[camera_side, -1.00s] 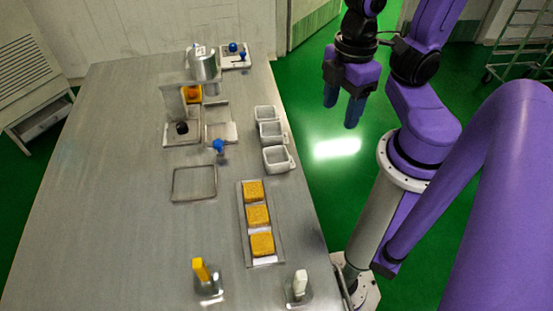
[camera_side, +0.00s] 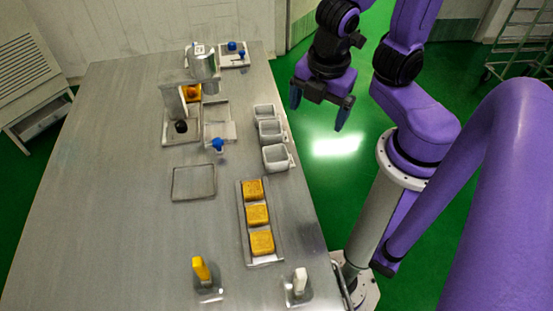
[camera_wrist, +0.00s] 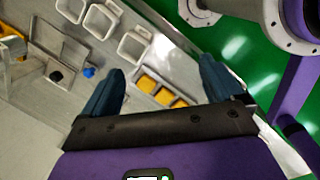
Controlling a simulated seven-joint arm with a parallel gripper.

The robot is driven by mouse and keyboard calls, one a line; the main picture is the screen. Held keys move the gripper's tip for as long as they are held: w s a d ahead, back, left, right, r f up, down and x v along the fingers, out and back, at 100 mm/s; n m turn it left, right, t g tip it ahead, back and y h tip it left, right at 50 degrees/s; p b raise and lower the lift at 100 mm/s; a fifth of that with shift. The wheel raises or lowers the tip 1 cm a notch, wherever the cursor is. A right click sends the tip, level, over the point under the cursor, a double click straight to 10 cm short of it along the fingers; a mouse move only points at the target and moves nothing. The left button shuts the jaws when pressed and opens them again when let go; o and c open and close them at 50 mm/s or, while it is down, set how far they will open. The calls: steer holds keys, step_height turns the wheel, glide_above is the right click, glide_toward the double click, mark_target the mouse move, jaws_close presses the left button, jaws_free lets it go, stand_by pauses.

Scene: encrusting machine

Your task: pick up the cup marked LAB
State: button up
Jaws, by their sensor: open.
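Three white square cups stand in a row near the table's right edge in the side view: a far cup (camera_side: 264,113), a middle cup (camera_side: 270,131) and a near cup (camera_side: 275,157). They also show at the top left of the wrist view, where one cup (camera_wrist: 133,46) is closest to my fingers. I cannot read a LAB mark on any of them. My gripper (camera_side: 318,108) is open and empty, raised to the right of the cups, beyond the table edge. Its two blue fingers show wide apart in the wrist view (camera_wrist: 165,88).
A tray (camera_side: 262,258) with yellow blocks lies nearer on the table (camera_side: 110,200). The machine (camera_side: 183,110) with a blue knob (camera_side: 217,144) stands left of the cups. An empty frame (camera_side: 193,183) and two upright-handled tools (camera_side: 201,270) (camera_side: 300,283) lie closer. The table's left side is clear.

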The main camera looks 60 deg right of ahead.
steer(key=w+a+f+n+t+h, duration=0.15)
steer(key=w+a+n, duration=0.3)
steer(key=n, duration=0.45)
glide_toward(274, 159)
steer(key=shift+s+d+f+t, duration=0.1)
steer(key=shift+s+d+t, duration=0.15)
steer(key=shift+d+t, duration=0.15)
steer(key=shift+a+x, duration=0.15)
steer(key=shift+x, duration=1.35)
steer(key=shift+a+x, duration=0.2)
steer(key=shift+x, duration=1.25)
steer(key=shift+f, duration=0.15)
steer(key=c, duration=1)
